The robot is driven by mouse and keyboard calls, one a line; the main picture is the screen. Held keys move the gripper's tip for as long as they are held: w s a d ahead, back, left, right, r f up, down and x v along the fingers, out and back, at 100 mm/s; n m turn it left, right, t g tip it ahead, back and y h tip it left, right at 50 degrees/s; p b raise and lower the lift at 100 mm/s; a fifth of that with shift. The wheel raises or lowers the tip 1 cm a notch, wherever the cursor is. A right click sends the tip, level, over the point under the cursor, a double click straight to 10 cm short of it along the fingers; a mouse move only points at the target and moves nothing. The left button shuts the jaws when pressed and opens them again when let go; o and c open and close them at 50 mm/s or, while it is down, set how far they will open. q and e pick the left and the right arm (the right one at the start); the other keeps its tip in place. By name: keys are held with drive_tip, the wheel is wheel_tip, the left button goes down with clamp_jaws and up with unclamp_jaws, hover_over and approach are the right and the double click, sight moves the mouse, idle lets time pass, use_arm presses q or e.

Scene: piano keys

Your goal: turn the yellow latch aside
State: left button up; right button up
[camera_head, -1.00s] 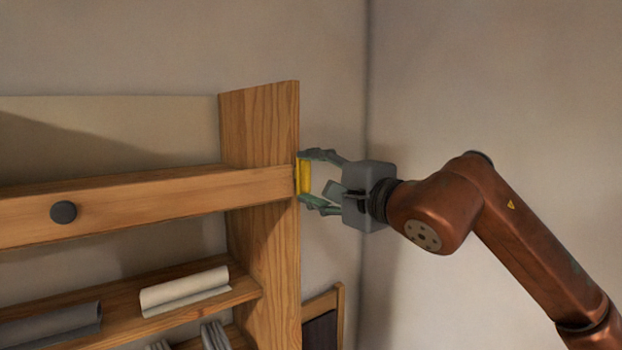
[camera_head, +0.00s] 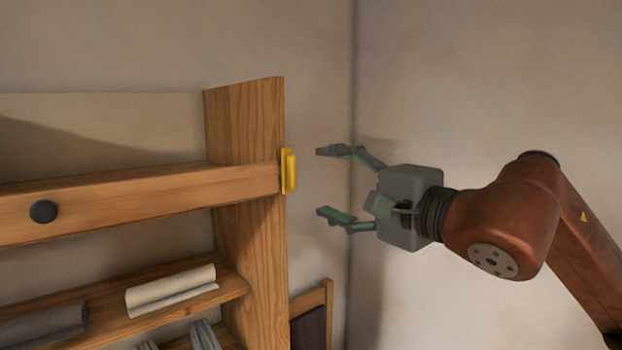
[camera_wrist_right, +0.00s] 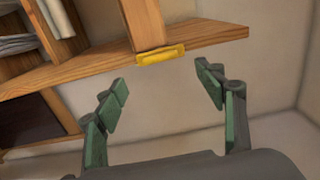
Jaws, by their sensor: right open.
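The yellow latch (camera_head: 289,171) sits on the right edge of the wooden cabinet's side panel, at the end of the wooden front bar. In the head view it stands upright. In the right wrist view the latch (camera_wrist_right: 161,54) lies ahead, between and beyond the fingertips. My right gripper (camera_head: 328,182) is open and empty, to the right of the latch with a clear gap between them. Its fingers also show in the right wrist view (camera_wrist_right: 162,78), spread wide. My left gripper is not in view.
The wooden bar (camera_head: 140,201) carries a dark round knob (camera_head: 43,212). A shelf below holds a cream paper roll (camera_head: 171,289) and grey rolls. A dark framed panel (camera_head: 312,325) stands low behind the cabinet. The space between gripper and wall is free.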

drive_tip(key=shift+v, duration=1.25)
drive_tip(key=shift+a+f, duration=0.1)
